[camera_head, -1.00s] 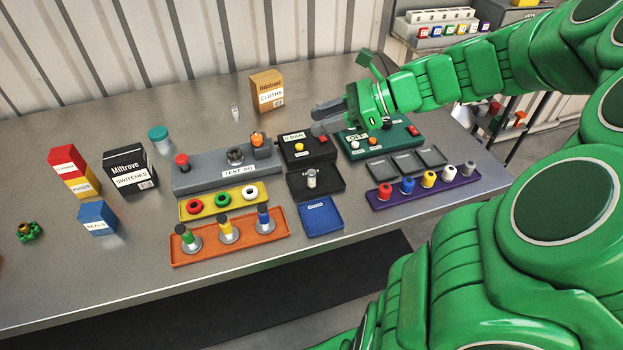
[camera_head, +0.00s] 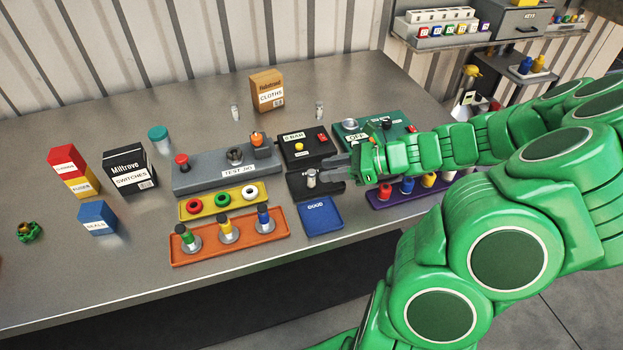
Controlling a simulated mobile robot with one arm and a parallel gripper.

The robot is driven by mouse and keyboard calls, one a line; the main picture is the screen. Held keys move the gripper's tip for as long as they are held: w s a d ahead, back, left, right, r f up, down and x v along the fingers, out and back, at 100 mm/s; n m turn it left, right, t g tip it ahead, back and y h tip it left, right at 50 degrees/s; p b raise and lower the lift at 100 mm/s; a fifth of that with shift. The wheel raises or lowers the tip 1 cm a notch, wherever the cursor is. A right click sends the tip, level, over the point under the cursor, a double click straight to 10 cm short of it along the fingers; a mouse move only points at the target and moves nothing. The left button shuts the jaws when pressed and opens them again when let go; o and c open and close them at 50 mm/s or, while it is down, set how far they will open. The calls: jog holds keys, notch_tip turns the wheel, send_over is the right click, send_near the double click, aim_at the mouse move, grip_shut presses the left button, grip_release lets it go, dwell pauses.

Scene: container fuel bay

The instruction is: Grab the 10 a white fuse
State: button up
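A small white-topped piece (camera_head: 449,175) stands in the purple tray (camera_head: 374,199) at the right, partly hidden by my arm; its marking is too small to read. Red (camera_head: 385,191), blue (camera_head: 407,184) and yellow (camera_head: 429,179) pieces stand in the same tray. My gripper (camera_head: 333,166) is over the black tray (camera_head: 298,190), left of the purple tray. Its grey fingers point left, look apart, and appear empty. They are close to a silver cylinder (camera_head: 311,178) standing in the black tray; I cannot tell if they touch it.
A blue tray (camera_head: 320,215), an orange tray (camera_head: 183,257) with three plungers and a yellow tray (camera_head: 223,208) with three rings lie nearby. The grey test jig (camera_head: 210,175), black box (camera_head: 295,150) and green box (camera_head: 350,128) stand behind. My arm covers the bench's right side.

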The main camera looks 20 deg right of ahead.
aim_at(304, 186)
jog(key=shift+w+a+f, duration=0.1)
jog(key=shift+a+f, duration=0.1)
jog(key=shift+f, duration=0.2)
jog(key=shift+f+x, duration=0.15)
jog(key=shift+x, duration=1.7)
jog(key=shift+f+x, duration=0.15)
jog(key=shift+x, duration=1.65)
jog(key=shift+d, duration=0.1)
grip_shut()
